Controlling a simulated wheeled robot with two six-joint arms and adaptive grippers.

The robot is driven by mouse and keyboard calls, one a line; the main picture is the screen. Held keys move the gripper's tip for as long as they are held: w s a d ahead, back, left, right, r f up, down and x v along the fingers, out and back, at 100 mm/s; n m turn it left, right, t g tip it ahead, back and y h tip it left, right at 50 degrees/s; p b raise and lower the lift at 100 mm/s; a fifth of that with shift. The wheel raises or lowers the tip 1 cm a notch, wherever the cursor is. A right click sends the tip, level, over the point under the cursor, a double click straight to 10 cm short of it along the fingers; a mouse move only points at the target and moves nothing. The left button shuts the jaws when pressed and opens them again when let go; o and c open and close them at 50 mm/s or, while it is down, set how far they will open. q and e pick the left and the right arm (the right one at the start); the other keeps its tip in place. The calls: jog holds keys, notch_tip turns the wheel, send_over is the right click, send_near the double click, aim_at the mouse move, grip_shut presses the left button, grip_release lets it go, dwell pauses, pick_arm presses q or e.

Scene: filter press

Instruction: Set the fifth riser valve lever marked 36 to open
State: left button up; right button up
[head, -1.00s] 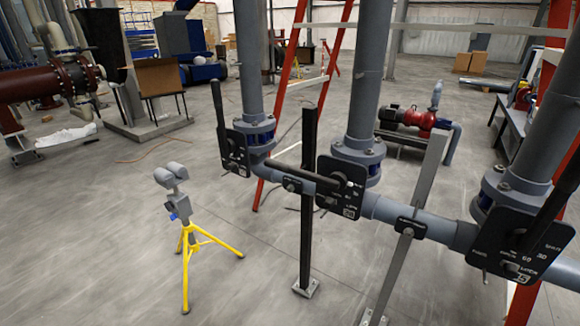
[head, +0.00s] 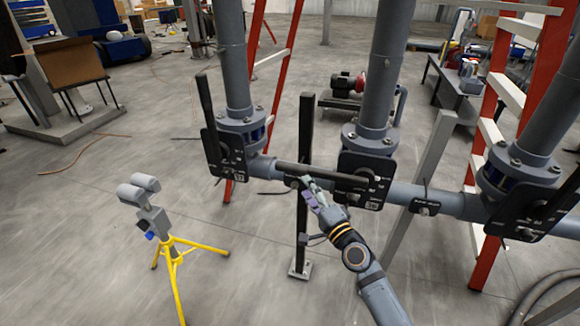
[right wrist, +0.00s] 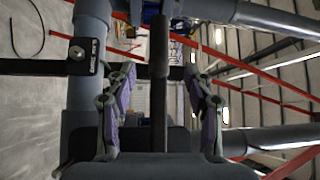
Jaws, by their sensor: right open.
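The middle valve plate (head: 376,180) carries a black lever (head: 335,174) that lies nearly level and points left. It has a small number tag (head: 372,206) that I cannot read for certain. My right gripper (head: 313,188) is open at the outer part of this lever. In the right wrist view the lever (right wrist: 160,60) runs up between the two spread fingers of the gripper (right wrist: 160,78), with a gap on each side. My left gripper is not in view.
The left valve plate (head: 224,153) has a lever standing nearly upright. A pipe (head: 455,204) joins the risers on dark and grey posts. A yellow tripod (head: 176,262) stands on the floor at left.

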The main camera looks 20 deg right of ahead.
aim_at(295, 173)
jog(key=x, duration=0.3)
jog(key=shift+w+d+r+p, duration=0.1)
jog(key=shift+w+r+p, duration=0.05)
jog(key=shift+p, duration=0.15)
jog(key=x, duration=0.6)
jog(key=shift+w+a+f, duration=0.15)
jog(key=shift+a+f, duration=0.1)
jog(key=shift+a, duration=0.05)
jog(key=shift+w, duration=0.2)
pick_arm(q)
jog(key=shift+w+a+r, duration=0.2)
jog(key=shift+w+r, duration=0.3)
pick_arm(e)
jog(key=shift+c, duration=0.6)
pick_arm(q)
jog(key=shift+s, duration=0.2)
pick_arm(e)
grip_shut()
